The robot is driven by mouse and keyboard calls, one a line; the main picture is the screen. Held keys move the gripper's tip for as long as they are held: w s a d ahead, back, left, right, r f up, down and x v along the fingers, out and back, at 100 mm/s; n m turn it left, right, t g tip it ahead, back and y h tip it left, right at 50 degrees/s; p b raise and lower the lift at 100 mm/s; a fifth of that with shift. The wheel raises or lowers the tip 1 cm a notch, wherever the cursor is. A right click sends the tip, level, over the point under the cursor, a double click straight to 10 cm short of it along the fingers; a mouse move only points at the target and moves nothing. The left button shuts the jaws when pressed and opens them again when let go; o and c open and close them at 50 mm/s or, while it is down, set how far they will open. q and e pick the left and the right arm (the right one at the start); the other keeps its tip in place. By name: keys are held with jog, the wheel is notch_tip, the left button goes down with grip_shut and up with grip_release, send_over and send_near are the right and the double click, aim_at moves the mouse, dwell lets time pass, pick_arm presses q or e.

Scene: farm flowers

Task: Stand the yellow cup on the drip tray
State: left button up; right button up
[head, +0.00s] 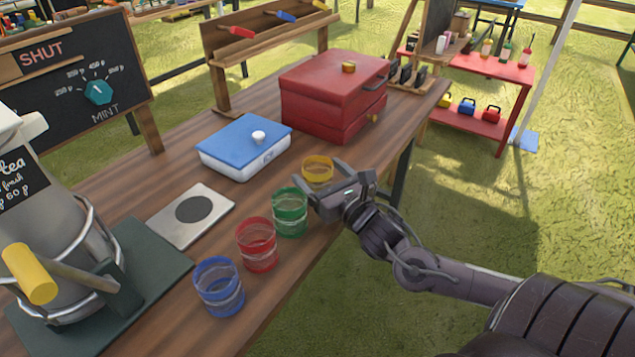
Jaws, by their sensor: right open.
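The yellow cup (317,167) stands upright on the wooden table near its right edge, at the far end of a row of cups. My right gripper (326,182) is open at the near right side of the yellow cup and hides its lower part. I cannot tell whether the fingers touch it or reach around it. A flat silver plate with a dark round centre (219,207) lies on the table left of the cups. A dark green base (160,254) lies under the tea urn; I cannot tell which of these two is the drip tray. My left gripper is not in view.
Green (290,212), red (257,245) and blue (218,287) cups stand nearer along the table edge. A blue-lidded white box (245,147) and a red case (333,95) stand behind. The tea urn (60,225) with a yellow handle (28,273) fills the left.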

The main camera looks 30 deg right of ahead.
jog(key=shift+w, duration=0.7)
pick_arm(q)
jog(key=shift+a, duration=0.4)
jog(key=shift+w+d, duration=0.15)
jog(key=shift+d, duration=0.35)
pick_arm(e)
jog(key=c, duration=1.2)
jog(key=shift+o, duration=0.2)
jog(key=shift+r, duration=0.1)
